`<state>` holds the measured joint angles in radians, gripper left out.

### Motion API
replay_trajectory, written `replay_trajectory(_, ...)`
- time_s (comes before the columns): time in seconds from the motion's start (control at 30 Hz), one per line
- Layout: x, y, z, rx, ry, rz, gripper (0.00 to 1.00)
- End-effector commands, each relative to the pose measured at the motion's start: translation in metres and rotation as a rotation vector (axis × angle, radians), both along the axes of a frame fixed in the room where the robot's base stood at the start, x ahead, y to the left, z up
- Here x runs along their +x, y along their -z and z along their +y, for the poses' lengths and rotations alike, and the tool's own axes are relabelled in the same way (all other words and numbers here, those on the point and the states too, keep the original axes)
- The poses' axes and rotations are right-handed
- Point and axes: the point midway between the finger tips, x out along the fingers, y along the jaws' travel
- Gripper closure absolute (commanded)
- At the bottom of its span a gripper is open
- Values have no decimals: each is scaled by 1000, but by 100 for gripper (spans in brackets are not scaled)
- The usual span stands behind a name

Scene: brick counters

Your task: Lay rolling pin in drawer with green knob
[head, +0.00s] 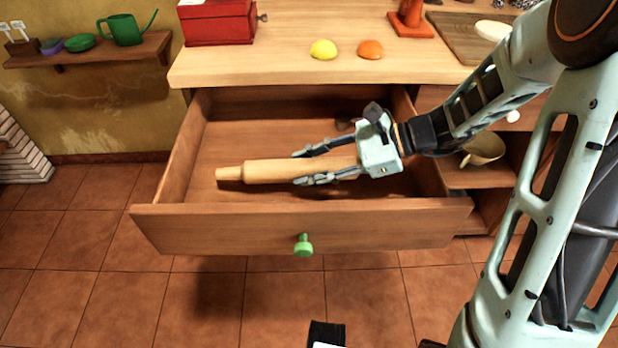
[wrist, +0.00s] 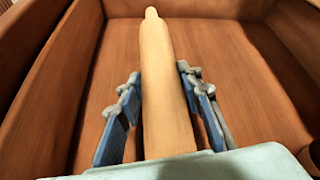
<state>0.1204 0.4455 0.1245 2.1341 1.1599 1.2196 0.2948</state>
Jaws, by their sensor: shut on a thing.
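The drawer with the green knob (head: 304,245) is pulled open; its front panel (head: 215,228) faces me. The wooden rolling pin (head: 265,171) lies roughly crosswise over the drawer floor, within its walls, with one handle pointing left. I cannot tell whether it touches the floor. My gripper (head: 298,167) reaches in from the right, with its fingers on either side of the pin, shut on it. In the wrist view the pin (wrist: 157,60) runs lengthwise between the fingers (wrist: 158,78), above the drawer floor (wrist: 225,65). The pin's near end is hidden by my gripper.
The counter above holds a red box (head: 218,22), a yellow lemon (head: 323,49), an orange fruit (head: 370,49) and a cutting board (head: 463,38). A cup (head: 483,149) sits on an open shelf to the right. A wall shelf (head: 95,50) is at the left.

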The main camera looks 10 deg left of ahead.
Motion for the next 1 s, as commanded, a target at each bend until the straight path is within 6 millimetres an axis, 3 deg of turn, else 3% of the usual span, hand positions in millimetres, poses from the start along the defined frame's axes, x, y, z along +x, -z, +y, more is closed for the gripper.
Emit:
replay_trajectory(0.03, 0, 16, 0, 1, -1, 3, 100)
replay_trajectory(0.13, 0, 29, 0, 1, -1, 2, 100)
replay_trajectory(0.53, 0, 32, -1, 2, 0, 0, 100)
replay_trajectory(0.57, 0, 32, -1, 0, 0, 0, 64)
replay_trajectory(0.6, 0, 32, -1, 0, 0, 0, 59)
replay_trajectory(0.7, 0, 32, -1, 0, 0, 0, 49)
replay_trajectory(1.0, 0, 28, -1, 0, 0, -1, 49)
